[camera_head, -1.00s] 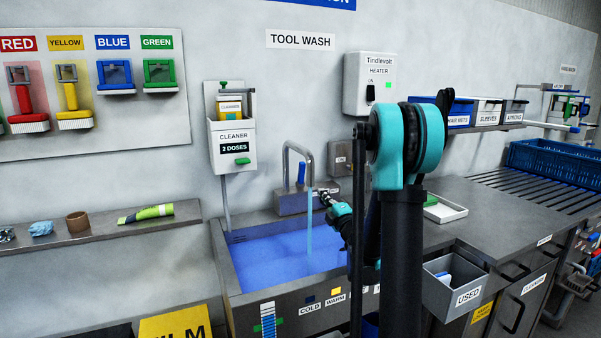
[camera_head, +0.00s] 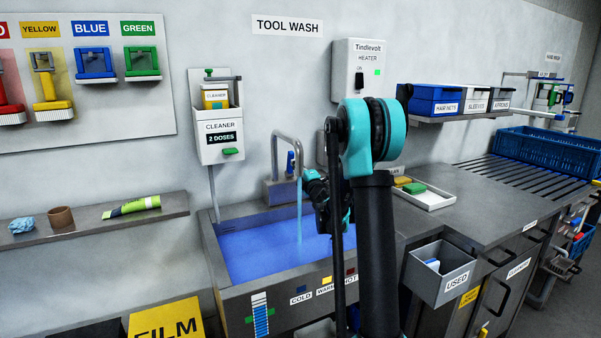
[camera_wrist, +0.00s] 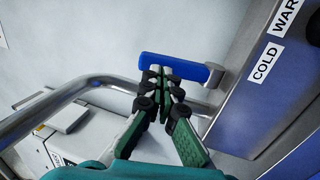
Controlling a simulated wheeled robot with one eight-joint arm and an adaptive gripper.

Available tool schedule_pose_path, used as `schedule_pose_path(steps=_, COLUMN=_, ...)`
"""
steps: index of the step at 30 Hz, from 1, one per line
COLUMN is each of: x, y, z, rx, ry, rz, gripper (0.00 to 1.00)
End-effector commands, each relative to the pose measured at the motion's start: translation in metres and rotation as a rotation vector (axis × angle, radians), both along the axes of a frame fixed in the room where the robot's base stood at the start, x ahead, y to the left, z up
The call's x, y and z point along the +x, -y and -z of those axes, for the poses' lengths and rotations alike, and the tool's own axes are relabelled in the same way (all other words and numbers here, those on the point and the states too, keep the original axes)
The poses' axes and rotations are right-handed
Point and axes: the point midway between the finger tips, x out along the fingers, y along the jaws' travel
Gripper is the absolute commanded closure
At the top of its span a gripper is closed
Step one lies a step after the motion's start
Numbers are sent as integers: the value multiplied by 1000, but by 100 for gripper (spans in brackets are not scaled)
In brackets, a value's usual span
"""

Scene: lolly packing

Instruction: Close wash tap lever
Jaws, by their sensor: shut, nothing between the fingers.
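The blue tap lever (camera_head: 291,163) stands upright on the tap's base behind the wash sink. It spans the upper middle of the wrist view (camera_wrist: 195,70). The grey tap spout (camera_head: 284,136) arches over the sink, and a stream of water (camera_head: 299,214) runs from it. My gripper (camera_head: 307,177) is just right of the lever and below its top in the head view, partly hidden by my arm. In the wrist view my gripper (camera_wrist: 157,80) has its fingertips together, overlapping the lever's edge. It holds nothing. I cannot tell whether it touches the lever.
The sink (camera_head: 213,250) holds blue-looking water. The spout pipe (camera_wrist: 75,92) runs close beside my gripper in the wrist view. The cleaner dispenser (camera_head: 219,140) hangs left of the tap and the heater (camera_head: 347,80) right. A white tray (camera_head: 437,200) lies on the counter.

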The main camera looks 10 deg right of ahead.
Motion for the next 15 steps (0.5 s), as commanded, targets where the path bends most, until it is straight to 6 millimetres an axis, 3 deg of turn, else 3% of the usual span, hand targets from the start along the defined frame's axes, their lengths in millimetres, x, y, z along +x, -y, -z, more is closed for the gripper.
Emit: schedule_pose_path(steps=15, x=10, y=-3, z=-3, rx=1, ry=0, rz=0, gripper=100)
